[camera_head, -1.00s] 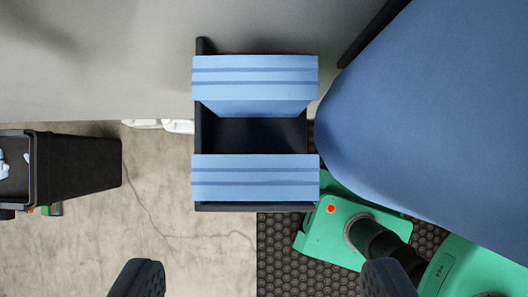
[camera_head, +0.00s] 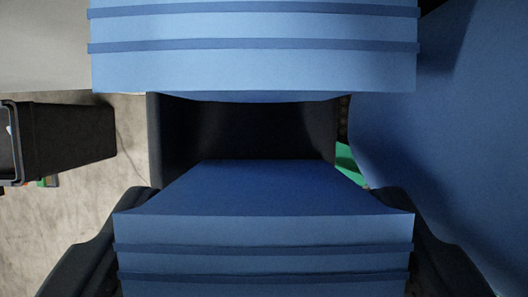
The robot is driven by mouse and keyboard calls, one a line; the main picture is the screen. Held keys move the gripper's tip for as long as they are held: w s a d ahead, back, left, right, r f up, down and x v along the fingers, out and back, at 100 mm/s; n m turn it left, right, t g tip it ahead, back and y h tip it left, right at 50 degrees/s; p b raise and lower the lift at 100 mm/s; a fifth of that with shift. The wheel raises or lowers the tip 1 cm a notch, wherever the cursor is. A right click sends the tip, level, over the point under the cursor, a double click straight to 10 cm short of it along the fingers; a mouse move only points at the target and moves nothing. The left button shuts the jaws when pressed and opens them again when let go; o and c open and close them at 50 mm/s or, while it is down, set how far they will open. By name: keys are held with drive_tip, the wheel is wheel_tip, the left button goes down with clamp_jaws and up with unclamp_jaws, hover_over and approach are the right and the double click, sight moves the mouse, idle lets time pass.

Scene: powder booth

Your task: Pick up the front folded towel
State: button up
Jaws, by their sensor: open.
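Two blue folded towels with darker stripes lie across a black holder (camera_head: 250,130). The front folded towel (camera_head: 265,232) is at the bottom of the view. The back folded towel (camera_head: 255,70) is at the top, with a dark gap between them. My gripper (camera_head: 265,225) is open, with one black finger at the left end of the front towel and one at its right end. The fingers are close to the towel's ends; whether they touch it I cannot tell. The lower part of the front towel is cut off by the frame edge.
A large blue rounded surface (camera_head: 450,130) stands close on the right. A black bin (camera_head: 68,135) is at the left on the concrete floor (camera_head: 100,215). A pale grey surface (camera_head: 45,50) is at the top left. A bit of green shows right of the holder.

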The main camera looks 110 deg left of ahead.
drive_tip(key=shift+f, duration=0.15)
drive_tip(key=c, duration=0.6)
drive_tip(key=shift+a+r+b, duration=0.1)
drive_tip(key=shift+r+b, duration=0.2)
drive_tip(key=shift+r, duration=3.2)
drive_tip(key=s+a+b, duration=0.2)
drive_tip(key=s+a, duration=0.1)
drive_tip(key=a, duration=0.6)
drive_tip(key=s+a+b, duration=0.2)
drive_tip(key=s+a, duration=0.2)
drive_tip(key=a, duration=0.5)
drive_tip(key=shift+a, duration=0.25)
